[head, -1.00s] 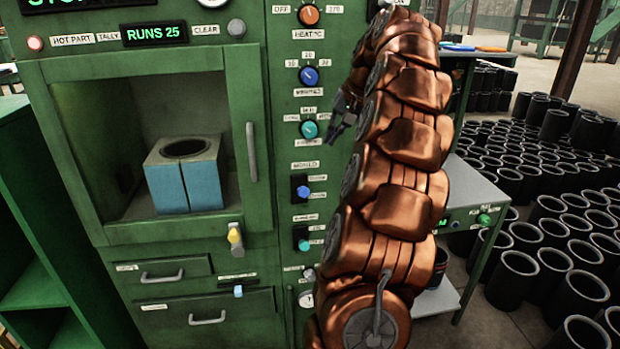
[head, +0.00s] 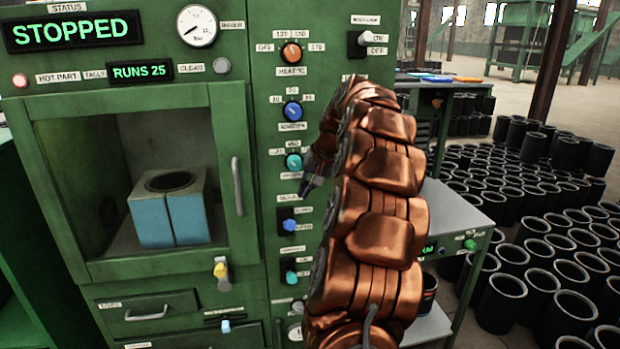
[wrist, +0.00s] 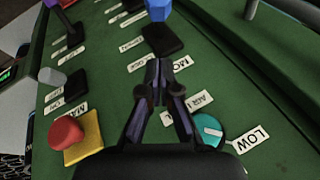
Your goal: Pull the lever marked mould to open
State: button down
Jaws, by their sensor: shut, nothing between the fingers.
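The mould lever (head: 289,225) has a blue handle on a black base on the green front panel, below the teal knob. Its blue handle also shows in the wrist view (wrist: 158,9) at the top edge, partly cut off, above the black base. My gripper (head: 305,187) is just above and right of the lever in the head view, partly hidden by my arm. In the wrist view my gripper (wrist: 160,70) has its fingertips together and empty, over the panel by a label beginning "MO". The fingertips appear apart from the lever.
A teal knob (wrist: 208,130) and a red button on a yellow plate (wrist: 70,138) flank my gripper in the wrist view. The cabinet window (head: 172,170) shows a blue-sided mould block. The status display (head: 72,31) reads STOPPED. Many black sleeves stand at right.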

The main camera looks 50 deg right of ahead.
aim_at(288, 224)
notch_tip(288, 224, down, 5)
jog(key=a+p, duration=0.1)
jog(key=a, duration=0.1)
jog(key=shift+w+a+f, duration=0.15)
jog(key=shift+w+a, duration=0.2)
jog(key=shift+w, duration=0.05)
dwell(0.4)
jog(key=shift+a+f, duration=0.1)
jog(key=shift+f, duration=0.1)
jog(key=s+a+f+n+t+h+b, duration=0.2)
jog(key=f+t+b, duration=0.6)
jog(key=b, duration=1.7)
jog(key=s+h, duration=0.1)
jog(key=h, duration=0.1)
jog(key=shift+a+f+h, duration=0.15)
jog(key=shift+h, duration=0.25)
jog(key=shift+s, duration=0.1)
jog(key=shift+r, duration=0.8)
